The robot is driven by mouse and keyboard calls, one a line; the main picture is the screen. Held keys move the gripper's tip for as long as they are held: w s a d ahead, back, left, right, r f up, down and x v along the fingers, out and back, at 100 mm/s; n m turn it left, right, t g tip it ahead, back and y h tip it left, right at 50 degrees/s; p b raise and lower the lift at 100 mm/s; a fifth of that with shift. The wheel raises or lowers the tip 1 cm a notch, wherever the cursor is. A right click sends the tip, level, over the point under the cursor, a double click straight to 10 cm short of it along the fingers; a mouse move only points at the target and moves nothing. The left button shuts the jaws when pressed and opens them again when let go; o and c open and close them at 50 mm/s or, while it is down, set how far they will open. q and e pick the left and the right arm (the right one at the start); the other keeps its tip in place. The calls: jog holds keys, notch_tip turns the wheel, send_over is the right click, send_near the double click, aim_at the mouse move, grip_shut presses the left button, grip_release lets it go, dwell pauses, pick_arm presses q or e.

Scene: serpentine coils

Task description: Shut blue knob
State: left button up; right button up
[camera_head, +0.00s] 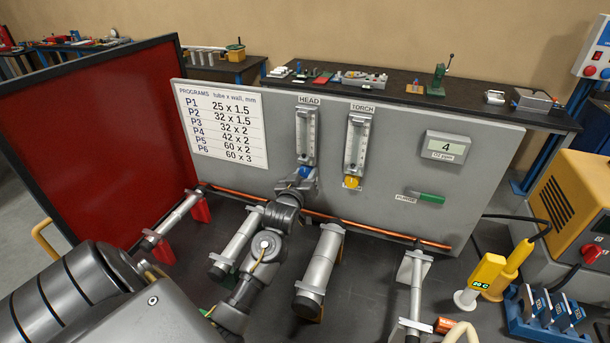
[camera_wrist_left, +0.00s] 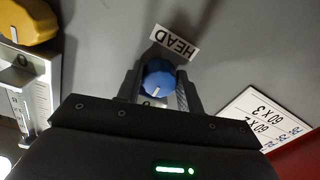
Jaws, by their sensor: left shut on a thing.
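The blue knob (camera_head: 306,172) is at the foot of the HEAD flow meter (camera_head: 307,132) on the grey panel. My left gripper (camera_head: 298,181) reaches up to it and hides part of it. In the left wrist view, the blue knob (camera_wrist_left: 158,79) sits between the two fingers of my left gripper (camera_wrist_left: 160,88), which is shut on it. A short white mark shows on the knob's face. The HEAD label (camera_wrist_left: 175,43) is just beyond it. My right gripper is not in view.
The TORCH flow meter (camera_head: 357,140) with its yellow knob (camera_head: 351,182) is right of the HEAD meter. A green PURGE lever (camera_head: 430,198) is further right. A copper tube (camera_head: 330,217) runs along the panel's foot. A red screen (camera_head: 95,135) stands at left.

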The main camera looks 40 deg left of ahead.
pick_arm(q)
jog(key=o, duration=1)
jog(key=shift+s+d+f, duration=0.15)
jog(key=shift+s, duration=0.2)
jog(key=shift+b+v, duration=1.75)
jog(key=shift+v, duration=3.25)
